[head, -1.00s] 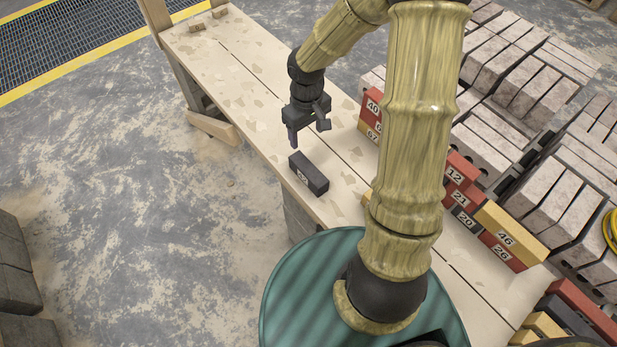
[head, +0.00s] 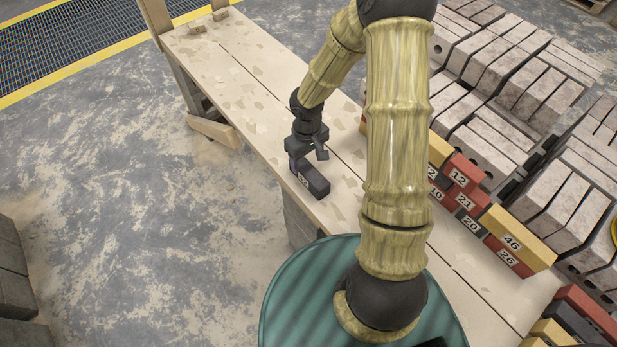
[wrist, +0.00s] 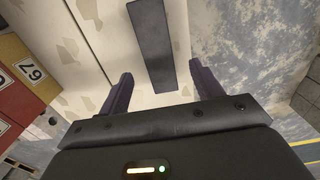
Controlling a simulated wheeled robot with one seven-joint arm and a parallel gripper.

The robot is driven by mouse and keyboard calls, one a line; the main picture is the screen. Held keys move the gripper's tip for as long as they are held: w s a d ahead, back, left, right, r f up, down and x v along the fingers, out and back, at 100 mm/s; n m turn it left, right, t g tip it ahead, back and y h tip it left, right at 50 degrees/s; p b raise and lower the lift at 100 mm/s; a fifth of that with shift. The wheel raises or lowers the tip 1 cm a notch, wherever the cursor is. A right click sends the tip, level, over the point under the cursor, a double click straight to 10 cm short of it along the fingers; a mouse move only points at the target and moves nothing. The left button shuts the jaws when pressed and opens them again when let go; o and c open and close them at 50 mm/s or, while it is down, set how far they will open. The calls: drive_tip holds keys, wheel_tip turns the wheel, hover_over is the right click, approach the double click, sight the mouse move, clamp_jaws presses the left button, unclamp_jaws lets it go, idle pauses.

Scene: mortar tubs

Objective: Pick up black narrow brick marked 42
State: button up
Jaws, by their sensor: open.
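A black narrow brick (head: 317,183) lies alone on the pale plank near its left edge. In the wrist view the brick (wrist: 153,45) shows as a dark bar between the two open fingers of my gripper (wrist: 160,75). Bare plank shows on both sides of it, and the fingers do not visibly touch it.
A stacked row of red, yellow and black bricks, including yellow 46 (head: 510,242) and red 12 (head: 459,177), stands along the right of the plank (head: 250,95). In the wrist view, yellow 67 (wrist: 30,70) is at left. Grey blocks (head: 500,70) lie beyond. The plank's far part is mostly clear.

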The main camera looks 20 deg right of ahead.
sight(309, 171)
drive_tip(key=shift+f, duration=0.85)
drive_tip(key=shift+d, duration=0.2)
drive_tip(key=shift+s, duration=0.1)
drive_tip(key=shift+s+f+b, duration=0.2)
drive_tip(key=shift+f+b, duration=0.6)
drive_tip(key=shift+f, duration=1.8)
clamp_jaws()
